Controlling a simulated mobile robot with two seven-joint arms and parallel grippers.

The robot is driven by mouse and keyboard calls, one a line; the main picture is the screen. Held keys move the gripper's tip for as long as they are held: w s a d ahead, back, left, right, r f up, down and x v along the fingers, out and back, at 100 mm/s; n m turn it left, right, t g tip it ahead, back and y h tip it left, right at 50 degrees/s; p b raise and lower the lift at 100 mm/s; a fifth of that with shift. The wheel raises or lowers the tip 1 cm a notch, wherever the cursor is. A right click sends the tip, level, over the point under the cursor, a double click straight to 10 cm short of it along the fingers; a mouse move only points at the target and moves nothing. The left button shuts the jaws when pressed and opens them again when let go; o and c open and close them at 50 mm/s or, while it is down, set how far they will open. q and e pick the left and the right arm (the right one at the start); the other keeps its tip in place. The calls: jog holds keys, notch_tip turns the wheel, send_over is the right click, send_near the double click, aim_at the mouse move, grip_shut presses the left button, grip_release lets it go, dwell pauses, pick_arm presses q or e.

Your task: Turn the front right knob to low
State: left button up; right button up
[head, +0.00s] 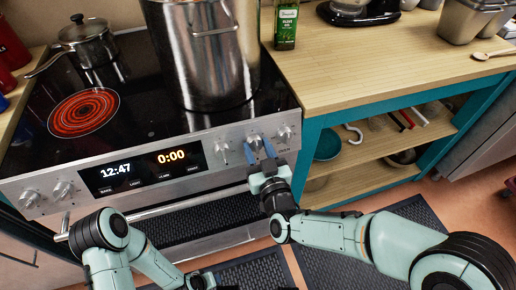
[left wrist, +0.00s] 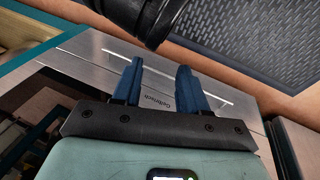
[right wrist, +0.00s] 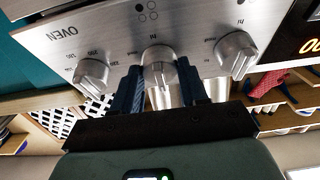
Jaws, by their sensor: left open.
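The stove's silver control panel (head: 207,165) carries a group of three knobs to the right of the display. My right gripper (head: 260,152) is at the middle knob (head: 254,143) of this group, one blue finger on each side of it. The right wrist view shows this middle knob (right wrist: 160,66) between the fingertips (right wrist: 160,88); I cannot tell whether they press on it. The knob beside the OVEN label (head: 285,134) and the left one (head: 221,152) are free. My left gripper (left wrist: 162,85) is open and empty, low in front of the oven front.
A large steel pot (head: 205,60) stands on the right of the cooktop, and a saucepan (head: 85,42) at the back left. The front left burner (head: 84,112) glows red. A wooden counter (head: 350,75) adjoins on the right. The oven handle (head: 170,203) runs below the panel.

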jog(key=shift+m+h+b, duration=0.5)
jog(key=shift+m, duration=0.8)
jog(key=shift+m+h, duration=0.4)
jog(key=shift+m, duration=0.7)
jog(key=shift+a+m+h+b, duration=0.1)
jog(key=shift+m+h+b, duration=0.25)
jog(key=shift+m, duration=0.75)
jog(key=shift+m+h, duration=0.45)
jog(key=shift+m, duration=0.65)
jog(key=shift+r+m+h, duration=0.1)
jog(key=shift+m+h, duration=0.3)
jog(key=shift+m, duration=0.4)
pick_arm(q)
jog(key=shift+w+a+f+t, duration=0.15)
jog(key=shift+w+a+f, duration=0.1)
jog(key=shift+w+f, duration=0.15)
jog(key=shift+w+a+f+t, duration=0.15)
jog(key=shift+w+a+f, duration=0.1)
jog(key=shift+w, duration=0.25)
pick_arm(e)
jog(key=shift+m+g+h, duration=0.3)
jog(key=shift+m, duration=1)
